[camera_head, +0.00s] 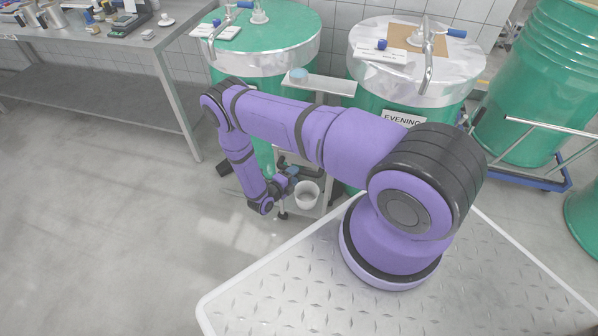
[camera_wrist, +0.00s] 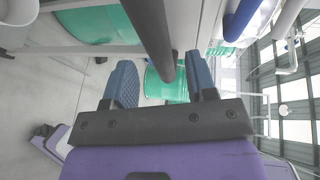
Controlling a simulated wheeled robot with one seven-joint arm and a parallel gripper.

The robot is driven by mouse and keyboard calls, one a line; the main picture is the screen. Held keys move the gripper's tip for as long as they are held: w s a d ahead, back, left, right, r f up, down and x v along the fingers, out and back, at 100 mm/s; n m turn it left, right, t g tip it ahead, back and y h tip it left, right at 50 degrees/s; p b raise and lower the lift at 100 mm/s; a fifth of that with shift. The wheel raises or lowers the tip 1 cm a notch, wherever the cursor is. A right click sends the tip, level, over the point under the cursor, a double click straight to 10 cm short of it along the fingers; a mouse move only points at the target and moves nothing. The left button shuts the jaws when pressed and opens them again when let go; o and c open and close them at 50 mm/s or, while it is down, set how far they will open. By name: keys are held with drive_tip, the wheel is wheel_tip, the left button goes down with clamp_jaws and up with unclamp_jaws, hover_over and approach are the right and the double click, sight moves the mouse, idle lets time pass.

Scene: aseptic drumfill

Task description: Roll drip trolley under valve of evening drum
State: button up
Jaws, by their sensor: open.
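The evening drum (camera_head: 370,102) is green with a foil-wrapped top and an "EVENING" label. Its valve (camera_head: 428,68) is a bent metal spout with a blue handle. The drip trolley (camera_head: 335,87) stands in front of the gap between the two drums, left of the evening drum's valve. A white pail (camera_head: 307,196) sits low on the trolley. My gripper (camera_head: 287,182) is beside the trolley, left of the pail, partly hidden by my arm. In the wrist view my gripper (camera_wrist: 160,62) is open, with a dark bar (camera_wrist: 150,35) passing between its fingers; contact cannot be told.
A second green drum (camera_head: 265,30) with its own spout stands to the left. A steel bench (camera_head: 90,45) is at the far left. A drum on a blue wheeled frame (camera_head: 530,178) stands at the right. The floor (camera_head: 130,220) at front left is clear.

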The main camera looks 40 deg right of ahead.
drive_tip(key=shift+x, duration=2)
clamp_jaws()
